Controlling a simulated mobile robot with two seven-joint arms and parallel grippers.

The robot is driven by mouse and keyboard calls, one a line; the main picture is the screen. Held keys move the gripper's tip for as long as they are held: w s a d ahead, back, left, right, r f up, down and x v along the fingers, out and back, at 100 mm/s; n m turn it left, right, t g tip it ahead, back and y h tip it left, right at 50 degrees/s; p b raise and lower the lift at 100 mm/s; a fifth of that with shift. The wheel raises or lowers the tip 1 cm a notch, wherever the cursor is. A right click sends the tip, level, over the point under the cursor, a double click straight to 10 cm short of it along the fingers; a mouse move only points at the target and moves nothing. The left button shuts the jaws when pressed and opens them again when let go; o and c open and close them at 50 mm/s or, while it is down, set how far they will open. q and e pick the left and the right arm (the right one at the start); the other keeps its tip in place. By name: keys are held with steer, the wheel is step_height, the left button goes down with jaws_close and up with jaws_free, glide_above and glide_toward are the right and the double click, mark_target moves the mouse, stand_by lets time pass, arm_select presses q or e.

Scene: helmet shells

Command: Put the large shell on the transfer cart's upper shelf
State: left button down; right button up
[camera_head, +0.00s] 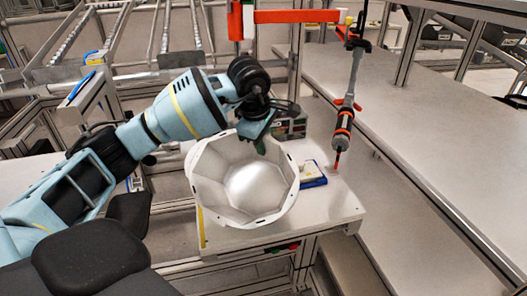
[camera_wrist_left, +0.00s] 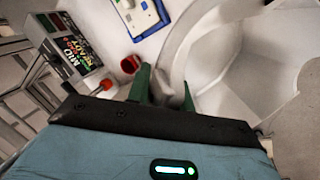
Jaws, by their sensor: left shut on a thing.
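The large shell (camera_head: 243,185) is a white, faceted bowl, open side up, over the small light-topped table (camera_head: 335,207). I cannot tell whether its underside touches the table. My left gripper (camera_head: 262,146) reaches its far rim from above. In the left wrist view, the green fingers of that gripper (camera_wrist_left: 165,92) are shut on the rim, and the shell's pale inner wall (camera_wrist_left: 240,85) fills the right side. My right gripper is not in view. I cannot clearly make out the transfer cart or its upper shelf.
A blue-edged tray (camera_head: 313,177) lies right of the shell. A labelled device (camera_head: 291,126) stands behind it. A screwdriver-like tool (camera_head: 344,128) hangs from an orange arm (camera_head: 300,16). A long bare bench (camera_head: 440,150) fills the right. A roller rack (camera_head: 130,50) stands at the back left.

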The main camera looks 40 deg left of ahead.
mark_target(266, 160)
arm_select(q)
steer(key=shift+w+a+f, duration=0.1)
steer(key=shift+w+a, duration=0.05)
steer(key=shift+w, duration=0.15)
steer(key=shift+f, duration=1.75)
steer(key=c, duration=1.2)
jaws_free()
steer(key=shift+f, duration=0.1)
steer(key=shift+c, duration=0.2)
